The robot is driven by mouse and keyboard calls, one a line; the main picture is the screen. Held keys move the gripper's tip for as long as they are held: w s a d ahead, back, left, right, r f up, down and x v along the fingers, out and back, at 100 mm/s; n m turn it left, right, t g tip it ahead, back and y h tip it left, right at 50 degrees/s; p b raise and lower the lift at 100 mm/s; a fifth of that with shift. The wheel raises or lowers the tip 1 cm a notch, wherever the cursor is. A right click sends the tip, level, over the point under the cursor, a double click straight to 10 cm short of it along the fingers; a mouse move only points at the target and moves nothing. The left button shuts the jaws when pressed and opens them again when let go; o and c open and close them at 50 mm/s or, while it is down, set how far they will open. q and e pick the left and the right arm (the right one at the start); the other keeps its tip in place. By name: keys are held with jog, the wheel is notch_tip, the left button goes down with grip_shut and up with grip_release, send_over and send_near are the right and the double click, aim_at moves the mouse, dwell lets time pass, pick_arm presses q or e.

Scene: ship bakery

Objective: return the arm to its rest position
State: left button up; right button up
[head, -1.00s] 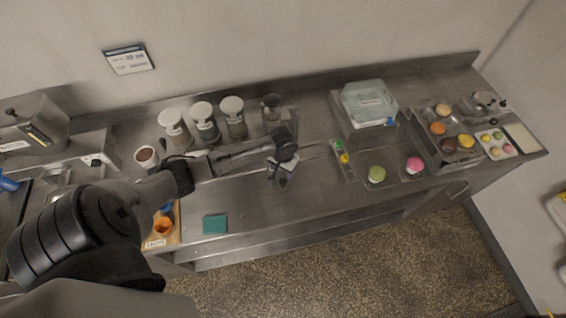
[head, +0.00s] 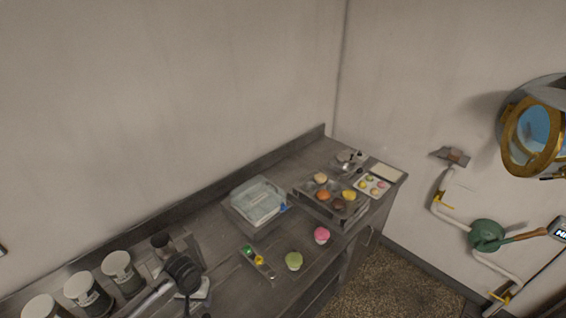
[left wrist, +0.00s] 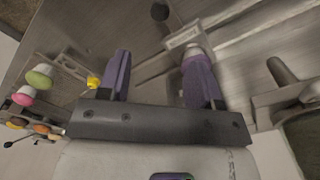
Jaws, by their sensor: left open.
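My left gripper (head: 190,289) shows at the lower left of the head view, dark and partly cut off by the lower edge, over the steel counter. In the left wrist view its two purple fingers (left wrist: 160,78) stand wide apart with nothing held between them. A pale, round-topped thing shows behind the right-hand finger, partly hidden. Most of my left arm is out of the head view. My right gripper is in neither view.
White-lidded jars (head: 122,272) stand left of the gripper. Right of it on the counter (head: 225,290) are a clear-lidded box (head: 258,203), a green pastry (head: 294,261), a pink pastry (head: 321,235) and a pastry tray (head: 352,217). Wall pipes and a porthole (head: 533,137) are far right.

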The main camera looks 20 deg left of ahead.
pick_arm(q)
jog(key=w+d+r+m+t+y, duration=0.2)
jog(key=d+r+m+t, duration=0.6)
jog(key=r, duration=0.5)
jog(key=s+d+h+p, duration=0.1)
jog(key=s+d+p, duration=0.1)
jog(key=s+d, duration=0.75)
jog(key=s+d+f+n+g+h, duration=0.1)
jog(key=s+f+g, duration=0.3)
jog(key=s, duration=1)
jog(key=shift+d+f+p, duration=0.35)
jog(key=shift+d+f, duration=0.15)
jog(key=shift+f, duration=0.4)
